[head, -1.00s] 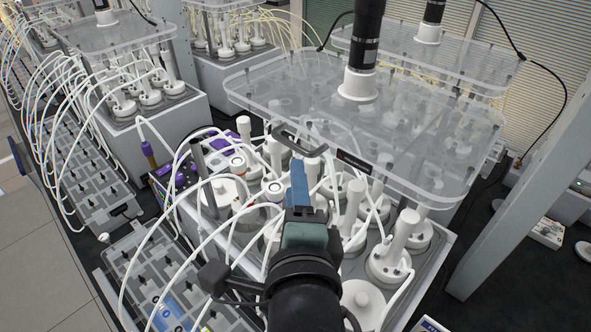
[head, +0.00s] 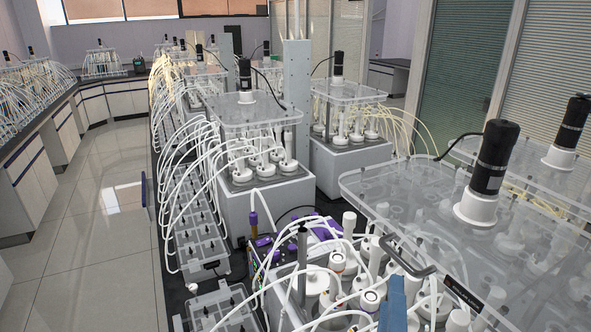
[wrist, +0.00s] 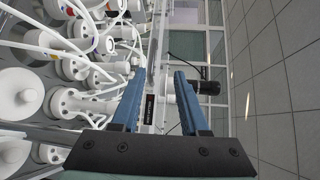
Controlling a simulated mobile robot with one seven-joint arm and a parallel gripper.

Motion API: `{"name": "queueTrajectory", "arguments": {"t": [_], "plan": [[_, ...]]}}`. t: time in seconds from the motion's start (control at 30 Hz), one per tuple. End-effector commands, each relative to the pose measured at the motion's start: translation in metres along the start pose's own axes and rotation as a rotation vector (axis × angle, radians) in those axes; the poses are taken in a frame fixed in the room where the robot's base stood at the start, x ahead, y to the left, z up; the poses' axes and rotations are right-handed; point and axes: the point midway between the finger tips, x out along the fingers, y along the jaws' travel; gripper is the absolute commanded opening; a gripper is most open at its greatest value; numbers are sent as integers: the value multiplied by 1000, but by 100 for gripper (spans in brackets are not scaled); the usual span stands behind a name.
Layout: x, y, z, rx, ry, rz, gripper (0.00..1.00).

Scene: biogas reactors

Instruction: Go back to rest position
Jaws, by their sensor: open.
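My gripper (wrist: 160,72) shows in the wrist view as two blue fingers on a dark mount. They are apart, with nothing held between them. In the head view only a blue part of the gripper (head: 393,305) shows at the bottom edge, in front of the near reactor's white-capped bottles. The rest of my arm is below the picture. The near reactor's clear lid (head: 400,190) and its black motor (head: 490,160) stand to the right of the gripper. In the wrist view the black motor (wrist: 208,87) lies beyond the fingers, and the picture is turned sideways.
White bottles with tubes (wrist: 70,100) crowd the left of the wrist view. A purple-and-grey device (head: 265,250) sits left of the near bottles. Another reactor (head: 262,195) stands behind. Clear trays (head: 200,215) line the bench edge. The tiled floor (head: 90,230) at left is open.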

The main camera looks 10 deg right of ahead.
Motion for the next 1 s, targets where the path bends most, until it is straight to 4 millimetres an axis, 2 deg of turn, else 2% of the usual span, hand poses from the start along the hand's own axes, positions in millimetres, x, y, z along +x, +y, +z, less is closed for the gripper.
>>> {"name": "queueTrajectory", "arguments": {"t": [0.07,0.27,0.47,0.6,0.8,1.0], "plan": [[3,-14,15,-89,-36,-63,44],[-3,-78,63,-452,-93,-315,44],[-32,-145,103,-829,-27,-607,44],[-63,-186,124,-1068,95,-802,44],[-103,-224,140,-1293,285,-978,44],[-117,-237,144,-1369,364,-1027,44]]}}
